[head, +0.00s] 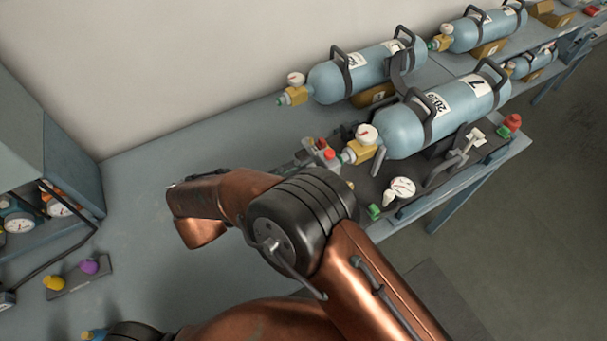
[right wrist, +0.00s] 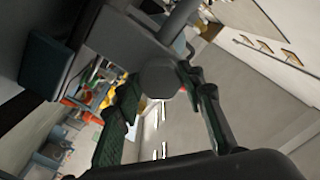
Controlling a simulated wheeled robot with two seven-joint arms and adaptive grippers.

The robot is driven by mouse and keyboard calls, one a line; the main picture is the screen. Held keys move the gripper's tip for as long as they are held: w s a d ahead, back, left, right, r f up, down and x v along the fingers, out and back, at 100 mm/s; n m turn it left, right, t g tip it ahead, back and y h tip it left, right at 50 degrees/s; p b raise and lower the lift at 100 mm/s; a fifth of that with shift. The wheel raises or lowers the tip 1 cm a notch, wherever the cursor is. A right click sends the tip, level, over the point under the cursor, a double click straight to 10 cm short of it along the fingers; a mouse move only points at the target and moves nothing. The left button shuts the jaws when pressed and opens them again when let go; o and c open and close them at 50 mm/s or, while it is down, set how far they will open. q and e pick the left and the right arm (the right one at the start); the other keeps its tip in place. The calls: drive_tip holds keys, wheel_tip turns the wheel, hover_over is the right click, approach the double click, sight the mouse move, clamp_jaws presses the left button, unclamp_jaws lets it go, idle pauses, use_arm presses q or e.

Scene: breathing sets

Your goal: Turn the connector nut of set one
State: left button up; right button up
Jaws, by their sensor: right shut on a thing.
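In the head view the nearest blue cylinder (head: 408,128), whose label carries a single digit that looks like a 1 or a 7, lies in a black cradle. A brass valve block (head: 358,152) and a white gauge (head: 367,134) sit at its left end. A grey fitting with red caps (head: 322,154) is beside the valve. In the right wrist view my right gripper (right wrist: 160,84) is shut on a rounded grey part (right wrist: 158,77), which looks like the connector nut. My copper arm hides this gripper in the head view. My left gripper is not in view.
More blue cylinders (head: 370,72) lie behind and at the far right (head: 486,30). A loose gauge (head: 402,188) and a green cap (head: 374,211) lie on the dark board. A shelf box (head: 50,150) stands left.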

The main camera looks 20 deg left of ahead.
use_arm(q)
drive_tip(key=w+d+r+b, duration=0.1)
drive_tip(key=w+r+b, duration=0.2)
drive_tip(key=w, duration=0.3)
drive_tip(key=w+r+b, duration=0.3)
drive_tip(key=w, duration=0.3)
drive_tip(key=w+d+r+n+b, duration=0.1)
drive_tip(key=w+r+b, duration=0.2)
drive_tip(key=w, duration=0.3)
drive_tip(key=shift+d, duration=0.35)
use_arm(e)
drive_tip(key=shift+m, duration=17.9)
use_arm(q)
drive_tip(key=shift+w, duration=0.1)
